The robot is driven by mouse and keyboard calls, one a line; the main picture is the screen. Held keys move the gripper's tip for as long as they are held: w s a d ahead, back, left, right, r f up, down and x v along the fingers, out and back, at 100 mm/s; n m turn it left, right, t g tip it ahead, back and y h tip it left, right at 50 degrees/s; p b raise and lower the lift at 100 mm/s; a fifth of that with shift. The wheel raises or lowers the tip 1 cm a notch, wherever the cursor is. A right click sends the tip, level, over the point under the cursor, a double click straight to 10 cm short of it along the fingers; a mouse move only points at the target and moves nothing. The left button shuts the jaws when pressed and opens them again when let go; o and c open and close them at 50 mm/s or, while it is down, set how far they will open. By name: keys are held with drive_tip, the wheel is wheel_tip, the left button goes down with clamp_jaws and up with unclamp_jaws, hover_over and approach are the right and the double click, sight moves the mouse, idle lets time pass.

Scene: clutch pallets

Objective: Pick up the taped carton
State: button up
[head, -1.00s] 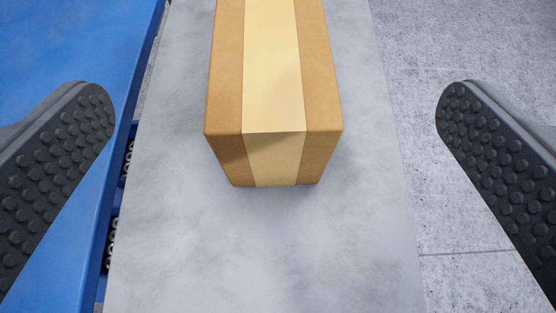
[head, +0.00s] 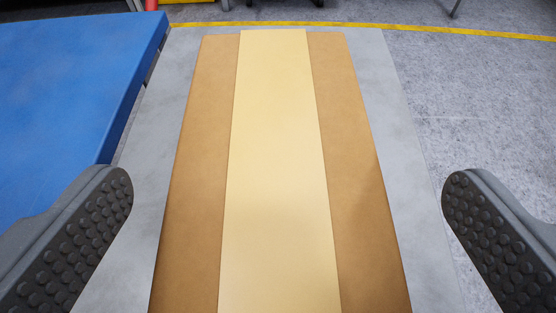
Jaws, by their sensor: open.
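The taped carton (head: 275,170) is a long brown box with a wide pale tape strip down its top. In the head view it fills the middle and runs out of the bottom edge. It rests on a grey slab (head: 408,170). My gripper (head: 288,192) is open, with one dark studded finger on each side of the carton. There is a visible gap between each finger and the carton in the picture. The carton's near end and its sides are out of sight.
A blue surface (head: 70,85) lies close along the left of the slab, under the left finger's side. Grey floor (head: 480,110) is open on the right. A yellow floor line (head: 460,32) and a red object (head: 150,5) are at the back.

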sight(275, 157)
drive_tip(key=shift+a+f+b+x, duration=0.15)
drive_tip(key=shift+b+x, duration=0.35)
drive_tip(key=shift+x, duration=0.8)
drive_tip(key=shift+a+f+b+x, duration=0.1)
drive_tip(key=shift+b+x, duration=0.35)
drive_tip(key=shift+x, duration=0.85)
drive_tip(key=shift+s+r, duration=0.1)
drive_tip(key=shift+s, duration=0.05)
drive_tip(key=c, duration=1.7)
